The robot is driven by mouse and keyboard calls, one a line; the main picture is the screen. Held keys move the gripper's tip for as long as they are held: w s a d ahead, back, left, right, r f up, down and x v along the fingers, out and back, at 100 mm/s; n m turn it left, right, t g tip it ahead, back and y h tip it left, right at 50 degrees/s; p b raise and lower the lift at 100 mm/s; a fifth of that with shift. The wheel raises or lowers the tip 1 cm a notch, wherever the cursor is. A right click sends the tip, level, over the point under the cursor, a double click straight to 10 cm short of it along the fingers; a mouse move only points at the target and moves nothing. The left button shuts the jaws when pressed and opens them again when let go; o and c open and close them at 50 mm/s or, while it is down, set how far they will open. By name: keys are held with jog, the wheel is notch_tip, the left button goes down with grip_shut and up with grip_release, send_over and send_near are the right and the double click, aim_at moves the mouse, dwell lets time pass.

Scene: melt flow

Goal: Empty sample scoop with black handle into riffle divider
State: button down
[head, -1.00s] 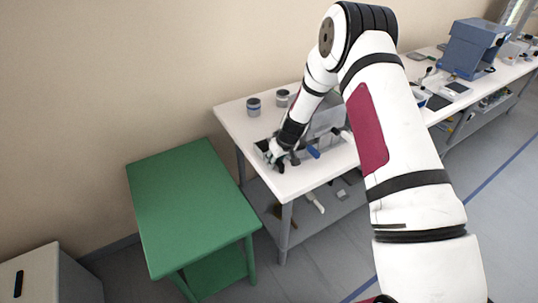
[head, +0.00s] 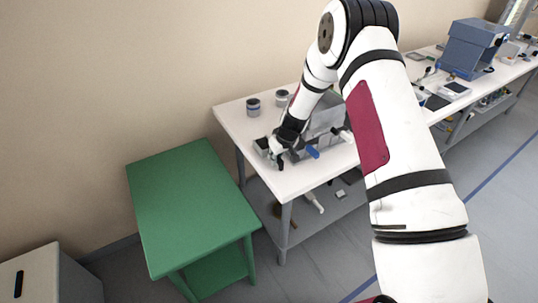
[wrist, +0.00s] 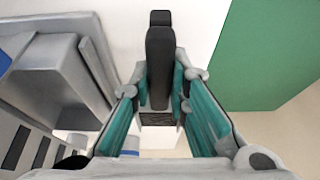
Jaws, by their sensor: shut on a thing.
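My gripper (head: 277,154) is low over the near left end of the white bench. In the wrist view my gripper (wrist: 164,85) has its teal-padded fingers closed around the black handle (wrist: 159,55) of the sample scoop. A dark, grainy patch shows below the handle between the fingers; I cannot tell whether it is the scoop's load. The riffle divider appears to be the grey metal box (head: 327,114) just right of my gripper, partly hidden by my arm. Grey sloped metal (wrist: 62,75) and a slotted part (wrist: 22,143) fill the left of the wrist view.
A blue item (head: 312,152) lies close to the gripper's right. A clear green table (head: 190,205) stands left of the bench (head: 232,124). A blue machine (head: 475,48) stands far right.

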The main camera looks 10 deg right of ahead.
jog(key=shift+r, duration=2.15)
